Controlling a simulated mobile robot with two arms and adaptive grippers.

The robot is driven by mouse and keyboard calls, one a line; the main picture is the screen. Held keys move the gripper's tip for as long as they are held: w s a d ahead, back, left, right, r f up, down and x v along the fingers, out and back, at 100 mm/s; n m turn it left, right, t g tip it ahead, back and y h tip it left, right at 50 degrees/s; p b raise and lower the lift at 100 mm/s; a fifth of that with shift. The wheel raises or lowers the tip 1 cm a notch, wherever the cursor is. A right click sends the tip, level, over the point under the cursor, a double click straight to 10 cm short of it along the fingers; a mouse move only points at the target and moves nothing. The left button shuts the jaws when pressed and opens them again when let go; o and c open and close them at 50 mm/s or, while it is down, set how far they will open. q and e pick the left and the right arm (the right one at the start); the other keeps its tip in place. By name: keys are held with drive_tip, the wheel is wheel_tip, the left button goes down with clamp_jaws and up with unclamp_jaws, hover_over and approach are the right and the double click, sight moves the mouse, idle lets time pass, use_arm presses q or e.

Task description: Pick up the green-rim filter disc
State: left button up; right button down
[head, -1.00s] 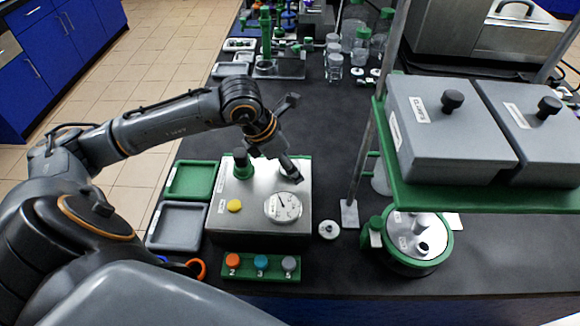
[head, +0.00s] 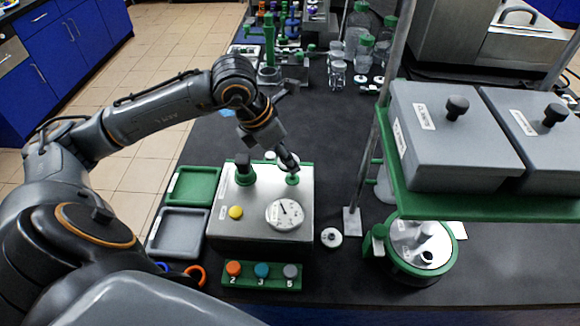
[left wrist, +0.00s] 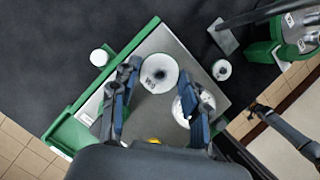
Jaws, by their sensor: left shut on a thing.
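My left gripper (head: 291,166) points down over the right rear part of the metal-topped box (head: 228,228). It is shut on a small round disc, which I take for the green-rim filter disc (head: 292,180); green shows just under the fingertips in the head view. In the left wrist view a pale disc with a dark centre (left wrist: 159,73) sits between the two fingertips. Its rim colour is hard to tell there. My right gripper seems to show only as a dark tip (left wrist: 260,108) at the right of the left wrist view; its jaws are unclear.
Green (head: 210,176) and grey (head: 202,231) trays lie left.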

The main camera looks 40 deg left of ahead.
use_arm(q)
drive_tip(key=s+a+r+b, duration=0.6)
drive_tip(key=s+a+r, duration=0.1)
drive_tip(key=a+r, duration=0.4)
drive_tip(key=shift+r, duration=0.3)
idle(0.4)
drive_tip(key=shift+s, duration=0.1)
